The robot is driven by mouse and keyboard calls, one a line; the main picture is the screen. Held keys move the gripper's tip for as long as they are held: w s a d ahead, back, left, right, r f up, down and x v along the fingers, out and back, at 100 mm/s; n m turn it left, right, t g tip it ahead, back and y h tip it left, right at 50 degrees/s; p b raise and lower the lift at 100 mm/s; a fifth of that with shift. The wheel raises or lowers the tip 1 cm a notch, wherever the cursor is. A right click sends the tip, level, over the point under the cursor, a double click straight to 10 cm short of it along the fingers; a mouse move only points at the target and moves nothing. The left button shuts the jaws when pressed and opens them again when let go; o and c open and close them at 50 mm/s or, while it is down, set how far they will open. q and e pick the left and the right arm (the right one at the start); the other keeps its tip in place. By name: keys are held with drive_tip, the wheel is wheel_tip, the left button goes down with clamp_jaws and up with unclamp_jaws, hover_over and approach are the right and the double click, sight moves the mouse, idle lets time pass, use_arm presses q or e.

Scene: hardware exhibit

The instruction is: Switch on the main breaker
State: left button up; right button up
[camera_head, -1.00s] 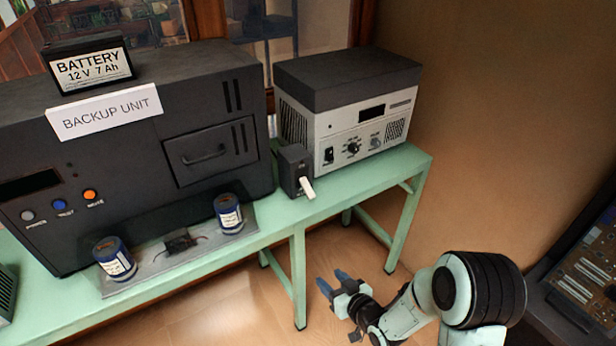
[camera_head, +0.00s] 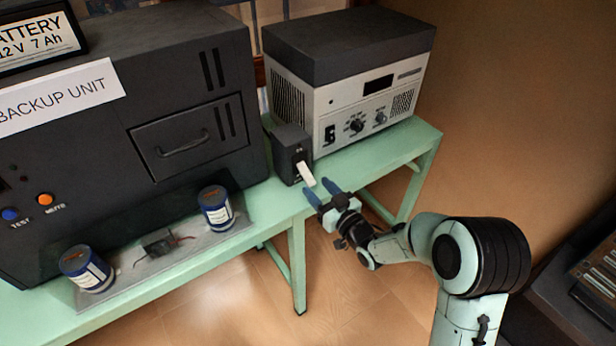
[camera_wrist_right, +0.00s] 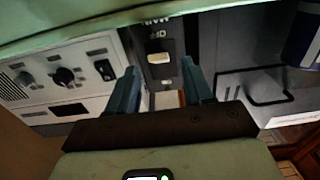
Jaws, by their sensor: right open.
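The main breaker (camera_head: 288,150) is a small black box on the green bench, between the backup unit and the grey power supply. Its white lever (camera_head: 305,174) points outward and down in the head view. In the right wrist view the breaker (camera_wrist_right: 157,62) appears upside down, with its pale lever (camera_wrist_right: 159,58) facing me. My right gripper (camera_head: 323,187) is open and empty, its blue fingers just in front of and below the lever. In the right wrist view its fingers (camera_wrist_right: 163,85) stand on either side of the breaker's image; I cannot tell any contact. My left gripper is not in view.
The backup unit (camera_head: 188,95) stands left of the breaker and the power supply (camera_head: 365,115) right of it. A dark console (camera_head: 585,260) is at right.

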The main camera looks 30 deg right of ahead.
sight(309, 179)
drive_tip(key=w, duration=0.5)
drive_tip(key=shift+w+a, duration=0.25)
drive_tip(key=shift+w, duration=0.05)
clamp_jaws()
